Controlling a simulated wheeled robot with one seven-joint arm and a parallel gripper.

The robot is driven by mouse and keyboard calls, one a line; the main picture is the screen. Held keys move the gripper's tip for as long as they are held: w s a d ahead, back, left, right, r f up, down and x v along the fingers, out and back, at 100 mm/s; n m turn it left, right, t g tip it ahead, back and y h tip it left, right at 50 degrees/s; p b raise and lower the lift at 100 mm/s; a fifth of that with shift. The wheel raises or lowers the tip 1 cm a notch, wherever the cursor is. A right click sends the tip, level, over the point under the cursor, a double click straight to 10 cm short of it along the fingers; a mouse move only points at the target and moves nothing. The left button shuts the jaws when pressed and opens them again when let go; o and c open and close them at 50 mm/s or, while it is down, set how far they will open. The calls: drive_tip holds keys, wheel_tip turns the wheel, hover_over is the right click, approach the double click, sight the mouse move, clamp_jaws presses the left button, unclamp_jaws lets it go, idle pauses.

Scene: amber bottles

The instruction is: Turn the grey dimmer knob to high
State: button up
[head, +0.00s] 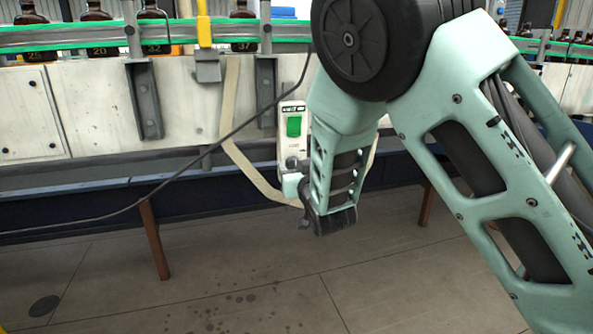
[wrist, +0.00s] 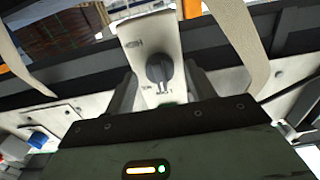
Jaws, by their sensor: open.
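The grey dimmer knob (wrist: 160,68) sits on a pale control panel (wrist: 148,35) in the wrist view. Small dark markings lie around it, too small to read surely. My gripper (wrist: 159,76) is open, with one dark finger on each side of the knob. Gaps show between the fingers and the knob, and I cannot tell whether either touches it. In the head view the white control box (head: 292,109) carries a green switch (head: 294,127), with the dark knob (head: 292,163) low on it. My gripper there is mostly hidden by my wrist.
A pale strap or hose (head: 246,172) loops down beside the box and also shows in the wrist view (wrist: 238,45). A black cable (head: 190,165) hangs across the front. Amber bottles (head: 97,12) stand on the conveyor above. The floor (head: 230,280) below is clear.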

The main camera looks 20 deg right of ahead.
drive_tip(key=shift+w, duration=0.2)
drive_tip(key=shift+c, duration=0.3)
drive_tip(key=c, duration=0.9)
drive_tip(key=shift+m+b, duration=0.3)
drive_tip(key=shift+m, duration=0.1)
drive_tip(key=shift+d+f+m+b, duration=0.1)
drive_tip(key=shift+m+b, duration=4.55)
drive_tip(key=shift+m, duration=1.15)
drive_tip(key=shift+f+m+b, duration=0.1)
drive_tip(key=shift+m+b, duration=4.5)
drive_tip(key=shift+m, duration=1.2)
